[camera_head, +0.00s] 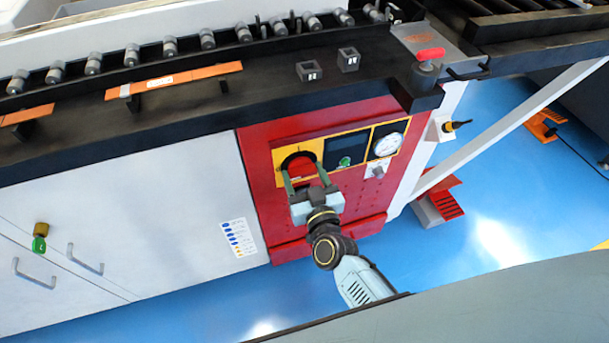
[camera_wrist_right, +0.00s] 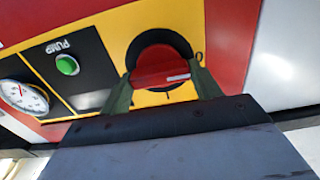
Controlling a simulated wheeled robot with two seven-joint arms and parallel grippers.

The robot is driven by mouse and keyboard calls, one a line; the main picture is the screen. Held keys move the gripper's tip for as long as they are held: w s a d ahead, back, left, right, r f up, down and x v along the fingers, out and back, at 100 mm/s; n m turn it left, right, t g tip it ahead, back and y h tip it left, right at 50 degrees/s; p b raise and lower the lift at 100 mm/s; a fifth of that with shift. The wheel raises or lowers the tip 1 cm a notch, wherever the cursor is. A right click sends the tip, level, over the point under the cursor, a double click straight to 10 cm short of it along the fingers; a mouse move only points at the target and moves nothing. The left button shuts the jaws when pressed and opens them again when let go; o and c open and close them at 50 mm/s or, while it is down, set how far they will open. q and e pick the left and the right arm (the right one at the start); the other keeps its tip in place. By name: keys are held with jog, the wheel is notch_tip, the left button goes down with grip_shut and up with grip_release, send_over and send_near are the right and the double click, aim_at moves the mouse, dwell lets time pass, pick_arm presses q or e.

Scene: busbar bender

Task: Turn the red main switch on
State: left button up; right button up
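The red main switch (camera_wrist_right: 160,75) is a red handle with a white mark near one end, on a round black base over a yellow plate (camera_wrist_right: 118,30). In the head view the yellow plate (camera_head: 279,157) is on the red panel, and my right gripper (camera_head: 306,172) reaches it from below. In the wrist view the green fingers of my right gripper (camera_wrist_right: 161,80) are spread wide, one by each end of the handle. I cannot tell whether they touch it. The gripper body hides the plate's lower part. My left gripper is not in view.
Beside the switch are a green PUMP button (camera_wrist_right: 67,65) and a round gauge (camera_head: 387,145). A black bench top (camera_head: 260,95) with busbars and rollers overhangs the panel. White cabinet doors (camera_head: 130,200) stand to the left; blue floor (camera_head: 480,200) lies open to the right.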

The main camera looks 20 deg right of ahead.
jog(key=c, duration=0.5)
jog(key=shift+o, duration=0.2)
